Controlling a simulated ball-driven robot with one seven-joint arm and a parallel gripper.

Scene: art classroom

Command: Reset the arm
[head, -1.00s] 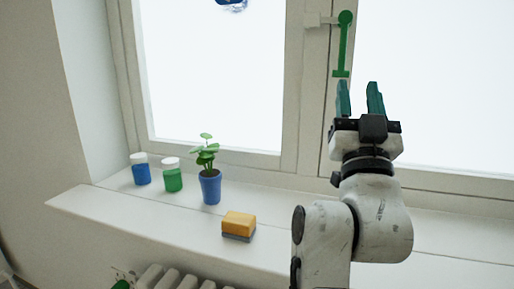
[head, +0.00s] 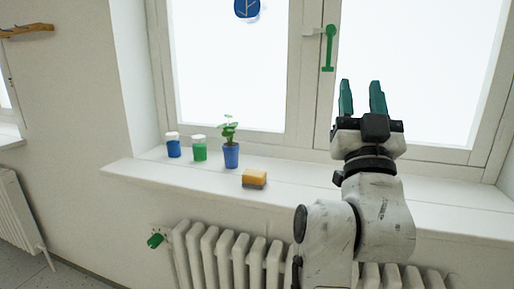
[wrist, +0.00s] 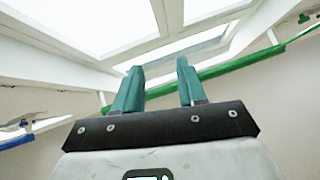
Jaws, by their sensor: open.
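My gripper (head: 361,97) points upward in the right half of the head view, in front of the window. Its two green fingers stand apart with nothing between them. In the wrist view my gripper (wrist: 158,82) is also open and empty, with the window and ceiling-side wall behind it. My arm is bent below it and hides part of the sill and radiator.
The window sill (head: 130,170) holds a blue jar (head: 173,147), a green jar (head: 199,150), a potted plant (head: 231,155) and a yellow sponge (head: 254,178). A radiator (head: 225,255) stands below. The window handle (head: 329,48) is green. Floor shows at lower left.

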